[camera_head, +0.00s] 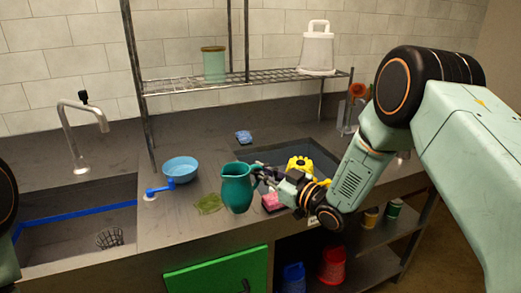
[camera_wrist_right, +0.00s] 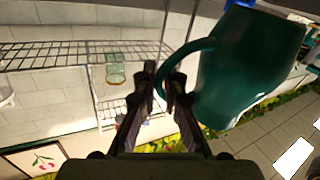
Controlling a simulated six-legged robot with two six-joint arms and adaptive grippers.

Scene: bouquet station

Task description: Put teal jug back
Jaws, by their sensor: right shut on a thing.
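The teal jug (camera_head: 236,192) is upright in the head view, in front of the right basin and near the counter's front edge. My right gripper (camera_head: 261,176) comes in from the right and is shut on the jug's handle. In the right wrist view the jug (camera_wrist_right: 250,70) fills the upper right, and its handle runs to my right gripper's fingertips (camera_wrist_right: 163,85). I cannot tell whether the jug's base touches the counter. My left gripper is not in view.
A blue bowl (camera_head: 180,168), green cloth (camera_head: 209,203), pink sponge (camera_head: 272,202) and blue sponge (camera_head: 243,137) lie around the jug. A yellow item (camera_head: 301,164) is at the right basin. The wire shelf (camera_head: 270,79) above holds a greenish canister (camera_head: 214,65) and white container (camera_head: 317,50).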

